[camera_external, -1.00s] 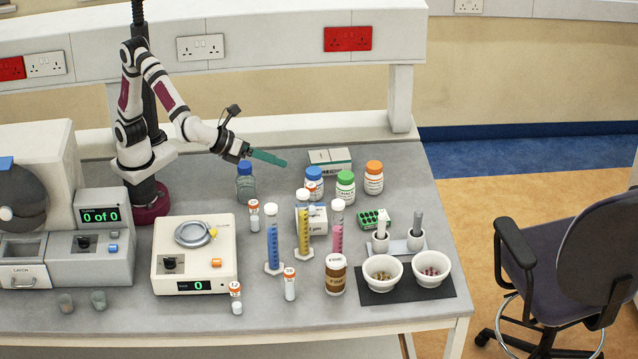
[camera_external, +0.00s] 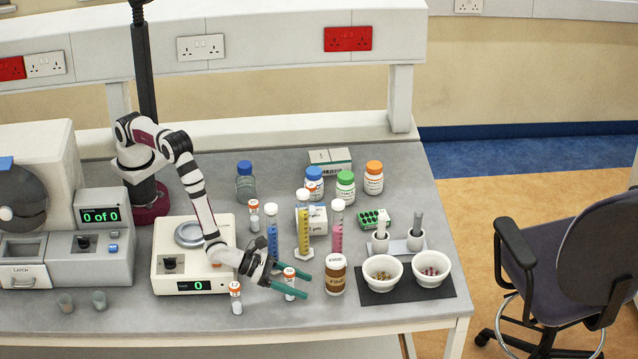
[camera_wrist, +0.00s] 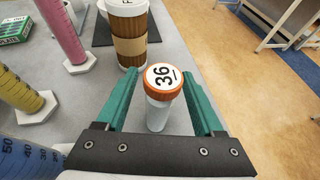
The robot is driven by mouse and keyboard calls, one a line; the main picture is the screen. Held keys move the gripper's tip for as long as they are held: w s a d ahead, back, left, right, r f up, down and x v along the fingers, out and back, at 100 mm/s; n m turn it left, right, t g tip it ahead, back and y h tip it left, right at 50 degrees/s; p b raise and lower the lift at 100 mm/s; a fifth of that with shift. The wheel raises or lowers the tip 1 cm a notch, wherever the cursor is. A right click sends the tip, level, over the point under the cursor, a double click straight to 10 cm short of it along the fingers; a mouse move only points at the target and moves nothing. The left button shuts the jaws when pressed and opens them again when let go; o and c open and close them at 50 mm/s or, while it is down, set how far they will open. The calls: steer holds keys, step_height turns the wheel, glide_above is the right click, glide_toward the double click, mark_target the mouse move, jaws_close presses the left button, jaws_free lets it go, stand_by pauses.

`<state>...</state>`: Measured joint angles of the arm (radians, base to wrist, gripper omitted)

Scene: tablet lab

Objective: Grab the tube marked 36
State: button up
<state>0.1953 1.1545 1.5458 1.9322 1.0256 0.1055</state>
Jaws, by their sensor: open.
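The tube marked 36 (camera_wrist: 162,82) stands upright with an orange-rimmed white cap and a pale body. In the wrist view it is between the two green fingers of my gripper (camera_wrist: 160,95), with a visible gap on each side. In the external view the tube (camera_external: 290,283) is near the front of the bench, and my gripper (camera_external: 307,284) reaches around it with fingers spread. My gripper is open and holds nothing. The tube's lower end is partly hidden by the gripper body in the wrist view.
A brown cup-like jar (camera_external: 335,275) stands just beyond the fingertips. A tube marked 12 (camera_external: 236,297) stands to the left. Measuring cylinders in blue, yellow (camera_external: 304,228) and pink (camera_external: 337,232) stand behind.

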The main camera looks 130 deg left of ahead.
steer(key=shift+w+a, duration=0.1)
steer(key=shift+w, duration=0.1)
jaws_close()
stand_by(0.3)
